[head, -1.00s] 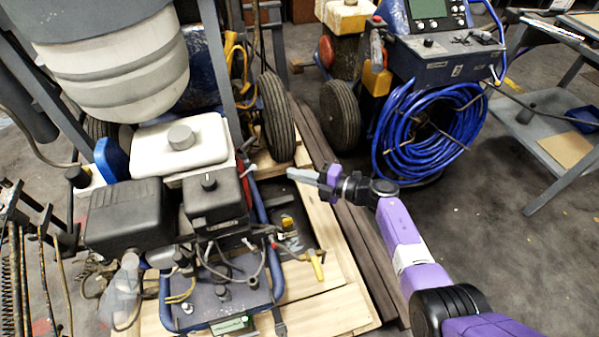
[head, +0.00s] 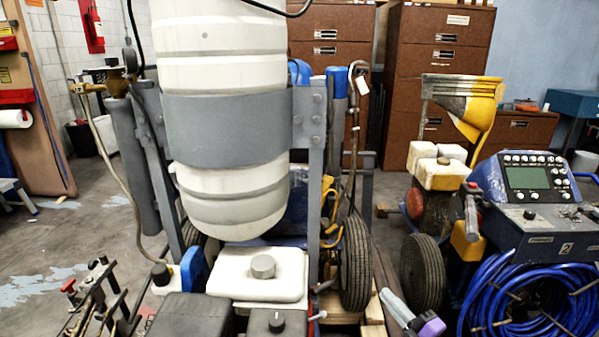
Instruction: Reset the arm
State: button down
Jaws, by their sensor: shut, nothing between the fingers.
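My gripper (head: 388,298) shows at the bottom edge of the head view, right of centre. Its grey fingers are shut and empty and point up and to the left. A purple part of my arm (head: 431,327) is beside it; the rest of the arm is below the frame. The gripper appears between the line striper's black wheel (head: 355,265) and the coiled blue hose (head: 525,295). The line striper carries a large white tank (head: 225,130) with a grey band and a white engine tank (head: 258,273).
A blue control unit (head: 528,180) with a screen stands at right, near a yellow-and-white machine (head: 437,167) on wheels. Brown cabinets (head: 440,60) line the back. A metal manifold (head: 100,290) is at lower left. Open floor (head: 60,235) lies at left.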

jog(key=s+a+r+m+g+h, duration=0.1)
jog(key=s+r+m+h, duration=0.15)
jog(key=s+m, duration=0.95)
jog(key=s+a+r+m+g+h, duration=0.15)
jog(key=s+h, duration=0.25)
jog(key=s, duration=1.8)
jog(key=s+r+m+h, duration=0.25)
jog(key=s+m, duration=0.45)
jog(key=s, duration=1.1)
notch_tip(320, 180, up, 12)
jog(key=p, duration=1.2)
jog(key=shift+w+r+p, duration=0.2)
jog(key=shift+w+p, duration=0.2)
jog(key=shift+w, duration=0.05)
jog(key=shift+a+f, duration=0.1)
